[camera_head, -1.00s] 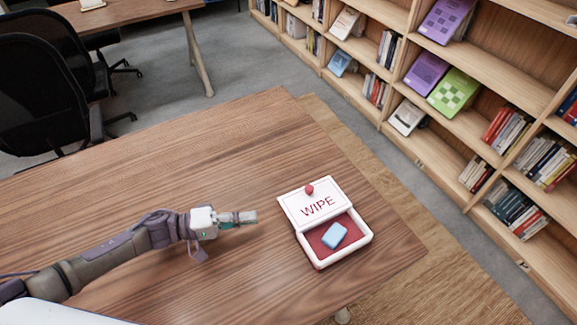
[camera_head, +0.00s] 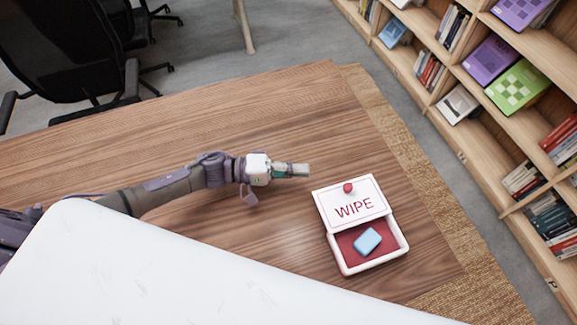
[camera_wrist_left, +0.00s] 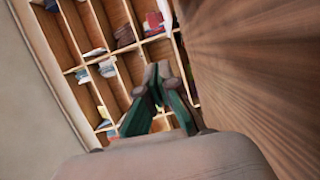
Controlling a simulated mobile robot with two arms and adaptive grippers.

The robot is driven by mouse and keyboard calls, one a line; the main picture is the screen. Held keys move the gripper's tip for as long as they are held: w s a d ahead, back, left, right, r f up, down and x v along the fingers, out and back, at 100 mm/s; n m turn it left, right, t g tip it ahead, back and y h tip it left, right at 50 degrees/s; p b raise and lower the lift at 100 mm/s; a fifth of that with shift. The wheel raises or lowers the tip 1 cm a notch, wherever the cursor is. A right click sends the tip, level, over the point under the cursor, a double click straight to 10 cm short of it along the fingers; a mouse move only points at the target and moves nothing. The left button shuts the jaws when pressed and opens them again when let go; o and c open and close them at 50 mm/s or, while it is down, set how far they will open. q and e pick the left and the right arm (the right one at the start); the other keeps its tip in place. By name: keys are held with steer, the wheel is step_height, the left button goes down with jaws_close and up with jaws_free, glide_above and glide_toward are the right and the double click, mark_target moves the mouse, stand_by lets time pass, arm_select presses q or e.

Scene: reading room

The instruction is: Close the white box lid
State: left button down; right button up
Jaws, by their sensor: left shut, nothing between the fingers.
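The white box (camera_head: 374,263) stands on the wooden table near its right end. Its white lid (camera_head: 370,193), marked WIPE in red with a red knob (camera_head: 348,188), covers the far part of the box. The near part is open and shows a red inside with a light blue block (camera_head: 367,241) in it. My left gripper (camera_head: 306,170) is shut and empty, to the left of the lid's far edge and apart from it. In the left wrist view its green-sided fingers (camera_wrist_left: 157,80) are together. The box does not show in that view. My right gripper is not in view.
The wooden table (camera_head: 250,120) is clear around the box. A white slab-like surface (camera_head: 190,280) fills the lower left. A bookshelf (camera_head: 470,85) stands beyond the table on the right, and a black chair (camera_head: 60,50) at the upper left.

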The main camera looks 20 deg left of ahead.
mark_target(347, 222)
arm_select(q)
steer(key=x, duration=0.4)
steer(key=shift+w, duration=0.1)
steer(key=d, duration=0.1)
steer(key=s+d+p, duration=0.1)
steer(key=d, duration=0.1)
steer(key=shift+d, duration=0.2)
steer(key=shift+s+d+f, duration=0.15)
steer(key=shift+s+d, duration=0.15)
steer(key=shift+d, duration=0.15)
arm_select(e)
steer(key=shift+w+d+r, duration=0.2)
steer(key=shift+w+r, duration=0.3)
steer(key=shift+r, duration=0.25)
